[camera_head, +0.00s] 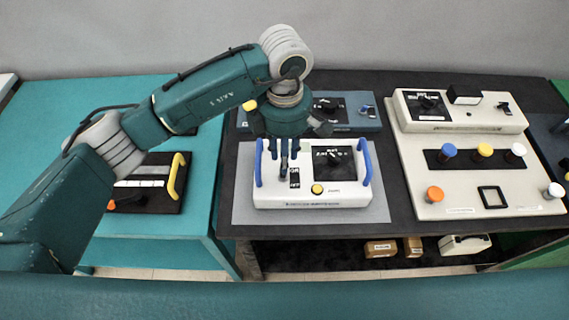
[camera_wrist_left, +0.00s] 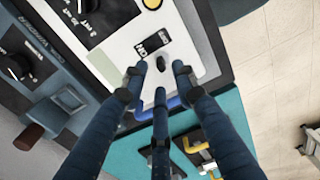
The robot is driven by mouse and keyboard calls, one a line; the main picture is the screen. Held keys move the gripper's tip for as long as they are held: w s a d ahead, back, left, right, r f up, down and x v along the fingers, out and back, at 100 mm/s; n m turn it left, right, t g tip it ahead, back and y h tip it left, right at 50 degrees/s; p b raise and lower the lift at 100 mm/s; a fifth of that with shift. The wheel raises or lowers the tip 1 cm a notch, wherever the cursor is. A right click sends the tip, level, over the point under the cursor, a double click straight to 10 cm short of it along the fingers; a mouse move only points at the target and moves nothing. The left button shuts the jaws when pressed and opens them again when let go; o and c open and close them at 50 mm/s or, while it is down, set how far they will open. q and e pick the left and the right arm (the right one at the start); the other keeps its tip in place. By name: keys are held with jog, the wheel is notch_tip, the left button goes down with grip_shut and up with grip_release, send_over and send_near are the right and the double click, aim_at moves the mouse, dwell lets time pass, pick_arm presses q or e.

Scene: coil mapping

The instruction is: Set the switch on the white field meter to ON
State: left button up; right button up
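The white field meter (camera_head: 335,200) sits on a grey mat in the middle of the dark bench, with a blue handle at each side. Its white face shows in the left wrist view (camera_wrist_left: 118,48). The ON and OFF label (camera_head: 294,178) is on the meter's left part. The small black switch (camera_wrist_left: 160,63) shows just ahead of the fingertips; I cannot tell its position. My left gripper (camera_head: 284,149) points down over the meter's left part. Its three fingers are apart and hold nothing in the left wrist view (camera_wrist_left: 159,78). My right gripper is out of view.
The meter has a dial panel (camera_head: 334,163) and a yellow button (camera_head: 317,188). A blue-grey device (camera_head: 362,118) stands behind. A large cream console (camera_head: 455,195) with several coloured knobs stands at right. A black device with a yellow handle (camera_head: 178,176) lies on the teal table (camera_head: 135,222).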

pick_arm(q)
notch_tip(320, 180, down, 6)
jog(key=shift+r+p, duration=0.1)
jog(key=shift+p, duration=0.55)
grip_shut()
